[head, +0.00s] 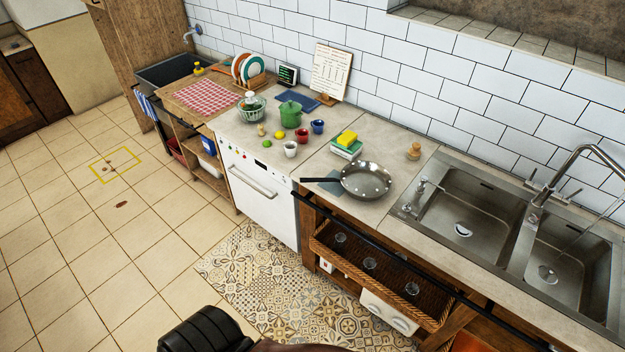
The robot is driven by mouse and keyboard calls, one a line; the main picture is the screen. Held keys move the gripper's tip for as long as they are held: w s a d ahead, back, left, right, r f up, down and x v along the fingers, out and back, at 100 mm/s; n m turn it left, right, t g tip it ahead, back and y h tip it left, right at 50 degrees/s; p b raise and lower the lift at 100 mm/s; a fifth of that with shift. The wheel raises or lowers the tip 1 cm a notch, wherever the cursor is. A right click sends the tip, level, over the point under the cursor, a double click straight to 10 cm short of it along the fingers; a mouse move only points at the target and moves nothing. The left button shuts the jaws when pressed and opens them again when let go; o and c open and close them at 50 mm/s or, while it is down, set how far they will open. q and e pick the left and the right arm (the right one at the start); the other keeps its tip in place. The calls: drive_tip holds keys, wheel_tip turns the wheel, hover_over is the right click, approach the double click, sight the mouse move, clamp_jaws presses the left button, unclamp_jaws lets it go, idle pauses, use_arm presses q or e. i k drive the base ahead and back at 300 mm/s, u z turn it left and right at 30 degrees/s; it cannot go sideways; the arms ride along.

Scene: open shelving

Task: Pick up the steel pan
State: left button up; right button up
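The steel pan (366,181) sits on the grey countertop, left of the sink. It is round and shiny, with a black handle (320,180) that points left and reaches to about the counter's front edge. A blue-grey flat piece (331,187) lies under the handle. The pan looks empty. Neither of my grippers shows in the head view.
A green box with a yellow sponge (347,138) stands behind the pan, and a small wooden item (413,151) to its right. Cups, a green pot (290,114) and fruit stand to the left. A double sink (463,229) is at right. Open floor lies left.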

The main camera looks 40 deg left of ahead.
sight(346, 181)
drive_tip(key=u, duration=1.1)
drive_tip(key=k, duration=1.3)
drive_tip(key=u, duration=0.65)
drive_tip(key=i, duration=0.6)
drive_tip(key=u, duration=0.65)
drive_tip(key=i, duration=0.75)
drive_tip(key=z, duration=0.6)
drive_tip(key=i, duration=0.6)
drive_tip(key=z, duration=0.65)
